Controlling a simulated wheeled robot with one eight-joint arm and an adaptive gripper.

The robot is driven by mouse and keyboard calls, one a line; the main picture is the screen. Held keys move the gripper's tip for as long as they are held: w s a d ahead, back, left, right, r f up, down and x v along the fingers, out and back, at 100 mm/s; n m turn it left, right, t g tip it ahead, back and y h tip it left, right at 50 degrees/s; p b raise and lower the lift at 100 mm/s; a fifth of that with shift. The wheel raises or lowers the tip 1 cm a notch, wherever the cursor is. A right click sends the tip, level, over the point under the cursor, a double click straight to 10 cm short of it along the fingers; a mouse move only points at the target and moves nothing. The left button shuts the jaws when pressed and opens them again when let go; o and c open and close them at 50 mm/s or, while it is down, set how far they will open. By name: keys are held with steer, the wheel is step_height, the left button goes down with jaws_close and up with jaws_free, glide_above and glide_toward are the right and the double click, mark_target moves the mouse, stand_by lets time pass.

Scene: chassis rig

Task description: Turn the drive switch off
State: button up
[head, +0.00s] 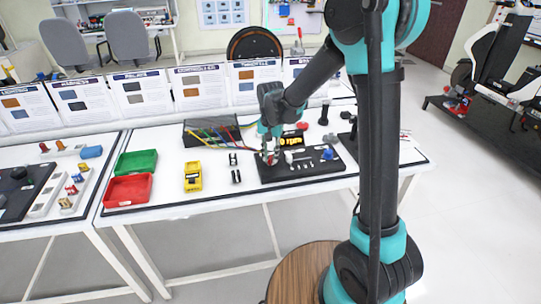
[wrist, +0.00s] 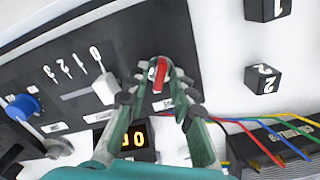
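The chassis rig is a black panel (head: 325,168) near the table's front edge. In the wrist view, a small red switch lever (wrist: 161,72) stands on this panel (wrist: 150,25); I take it for the drive switch, but cannot read its label. My gripper (head: 268,158) is low over the panel's left part. In the wrist view its fingertips (wrist: 161,77) come close together around the red lever. Whether they touch or grip it is unclear. A white slider handle (wrist: 104,88) stands beside a numbered scale, and a lit orange display (wrist: 133,136) lies nearby.
A blue knob (wrist: 27,105) is on the same panel. Coloured wires (head: 215,135) run from a dark box behind the gripper.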

jaws_close()
steer(key=shift+n, duration=0.3)
steer(key=n, duration=0.5)
steer(key=shift+n, duration=0.3)
steer(key=n, duration=0.5)
steer(key=shift+n, duration=0.3)
steer(key=shift+o, duration=1.4)
jaws_free()
steer(key=shift+r, duration=0.1)
